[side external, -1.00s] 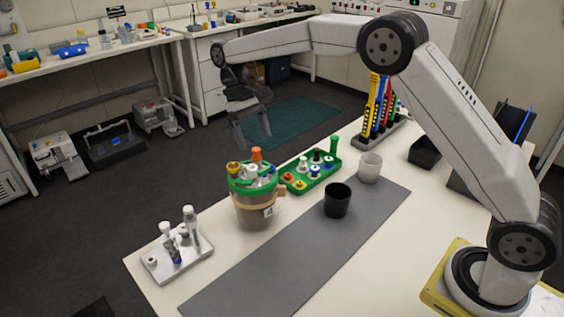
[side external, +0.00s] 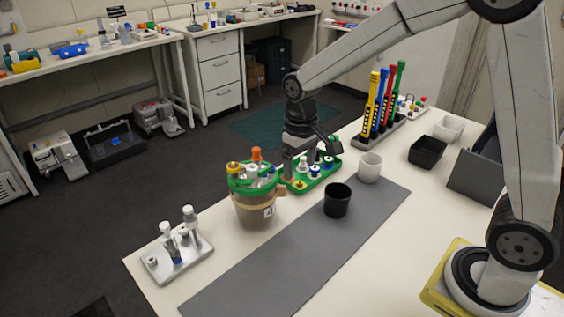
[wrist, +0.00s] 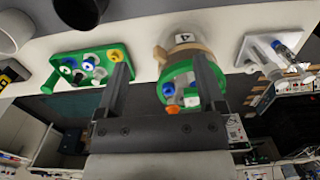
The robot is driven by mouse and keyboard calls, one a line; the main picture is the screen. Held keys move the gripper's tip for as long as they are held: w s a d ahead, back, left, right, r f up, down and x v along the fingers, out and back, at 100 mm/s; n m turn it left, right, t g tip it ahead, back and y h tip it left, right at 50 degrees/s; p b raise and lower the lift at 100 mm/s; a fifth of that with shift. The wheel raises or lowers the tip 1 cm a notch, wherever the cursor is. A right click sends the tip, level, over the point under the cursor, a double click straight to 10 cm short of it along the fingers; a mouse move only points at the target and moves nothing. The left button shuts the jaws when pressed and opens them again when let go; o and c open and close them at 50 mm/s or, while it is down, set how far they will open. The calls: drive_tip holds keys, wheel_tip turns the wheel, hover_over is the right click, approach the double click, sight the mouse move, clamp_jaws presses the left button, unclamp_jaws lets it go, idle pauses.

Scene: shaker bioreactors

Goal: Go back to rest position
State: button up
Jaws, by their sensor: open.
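My gripper (side external: 306,158) is open and empty in the side view. It is above or just behind the green rack (side external: 325,177) of caps and ports, to the right of the vessel. In the wrist view, the two fingers of my gripper (wrist: 163,72) are wide apart. The brown bioreactor vessel (side external: 255,211) with a green lid stands upright on the table. In the wrist view, the vessel (wrist: 186,52) shows between the fingers, and the green rack (wrist: 72,57) is left of them. One finger hides part of the rack in the side view.
A black cup (side external: 337,201) and a white cup (side external: 370,167) stand near the grey mat (side external: 270,277). A metal stand with vials (side external: 178,257) is at the front left. Colourful pipettes (side external: 380,100) stand in a rack at the back, near black and white bins.

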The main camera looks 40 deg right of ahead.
drive_tip(key=s+d+f+t, duration=0.2)
drive_tip(key=s+f+t, duration=0.1)
drive_tip(key=s, duration=0.9)
drive_tip(key=shift+s+f, duration=0.25)
drive_tip(key=shift+f, duration=0.3)
